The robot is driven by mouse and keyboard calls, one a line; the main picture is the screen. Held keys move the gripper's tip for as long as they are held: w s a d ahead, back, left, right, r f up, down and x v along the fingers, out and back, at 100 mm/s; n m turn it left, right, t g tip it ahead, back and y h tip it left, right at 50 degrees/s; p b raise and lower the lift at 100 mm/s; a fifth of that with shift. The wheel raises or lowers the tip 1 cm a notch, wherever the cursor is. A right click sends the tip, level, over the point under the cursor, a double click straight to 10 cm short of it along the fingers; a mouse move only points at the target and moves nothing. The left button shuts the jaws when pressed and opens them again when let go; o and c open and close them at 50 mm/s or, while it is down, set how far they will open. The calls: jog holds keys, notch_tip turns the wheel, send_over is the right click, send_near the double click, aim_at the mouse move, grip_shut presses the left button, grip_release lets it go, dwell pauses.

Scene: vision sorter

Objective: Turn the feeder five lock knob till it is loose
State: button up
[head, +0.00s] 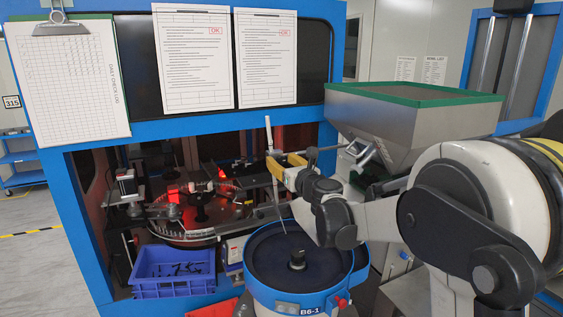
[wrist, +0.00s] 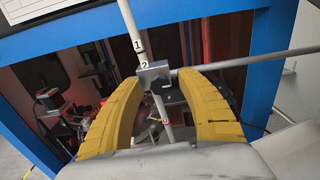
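My gripper (head: 283,165) is raised above the blue bowl feeder (head: 262,240). In the wrist view its two yellow fingers (wrist: 161,84) are apart, with nothing seen clamped between them. A pale upright rod (wrist: 131,25) with number marks passes in front of the fingers and also shows in the head view (head: 269,135). A grey clamp block (wrist: 153,75) joins it to a horizontal rod (wrist: 250,57). I cannot tell whether the fingers touch it. The feeder, labelled B6-1, has a black centre knob (head: 297,258) below my gripper. I cannot make out a knob marked five.
A blue machine frame (head: 75,220) surrounds a red-lit turntable (head: 195,215). A blue bin (head: 173,270) with dark parts stands left of the feeder. A grey hopper (head: 415,115) with a green rim is at the right. Papers and a clipboard (head: 65,80) hang above.

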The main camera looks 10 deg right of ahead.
grip_shut()
